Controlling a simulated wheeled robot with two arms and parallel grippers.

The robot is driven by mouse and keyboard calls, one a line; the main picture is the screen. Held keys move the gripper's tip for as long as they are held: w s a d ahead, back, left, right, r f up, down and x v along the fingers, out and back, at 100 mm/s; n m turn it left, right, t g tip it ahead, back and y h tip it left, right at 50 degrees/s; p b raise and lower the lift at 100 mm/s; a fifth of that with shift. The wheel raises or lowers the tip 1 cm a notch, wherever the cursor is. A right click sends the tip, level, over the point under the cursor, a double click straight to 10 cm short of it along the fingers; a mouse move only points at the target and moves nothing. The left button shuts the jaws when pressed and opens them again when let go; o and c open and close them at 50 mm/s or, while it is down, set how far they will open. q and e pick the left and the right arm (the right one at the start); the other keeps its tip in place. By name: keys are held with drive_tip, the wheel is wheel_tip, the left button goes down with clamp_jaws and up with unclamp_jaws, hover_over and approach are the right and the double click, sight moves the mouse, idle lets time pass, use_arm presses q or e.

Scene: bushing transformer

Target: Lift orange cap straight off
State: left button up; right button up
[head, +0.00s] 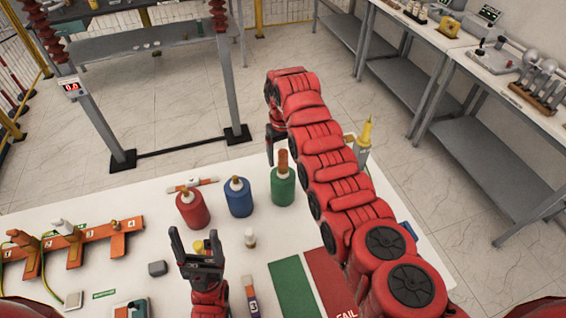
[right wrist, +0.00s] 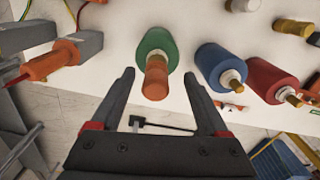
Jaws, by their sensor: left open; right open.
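The orange cap (head: 283,160) stands upright on top of the green cylinder (head: 282,188) on the white table. In the right wrist view the cap (right wrist: 156,78) points toward me from the green cylinder (right wrist: 157,45) and shows between my fingertips, with a gap on each side. My right gripper (right wrist: 159,74) is open and empty; in the head view its dark fingers (head: 270,150) are just left of the cap, partly hidden by my arm. I cannot tell whether they are level with the cap. My left gripper (head: 196,234) is open and empty above the table's front part.
A blue cylinder (head: 238,198) and a red cylinder (head: 192,209) stand left of the green one. An orange rack (head: 75,245) lies at the left. A green panel (head: 293,288) and a red panel (head: 333,280) lie in front. A yellow-tipped part (head: 365,135) stands at the back right.

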sight(283, 163)
drive_tip(key=f+b, duration=0.1)
drive_tip(key=f, duration=0.1)
drive_tip(key=w+f+b, duration=0.1)
drive_tip(key=f, duration=0.1)
drive_tip(key=shift+f, duration=0.5)
clamp_jaws()
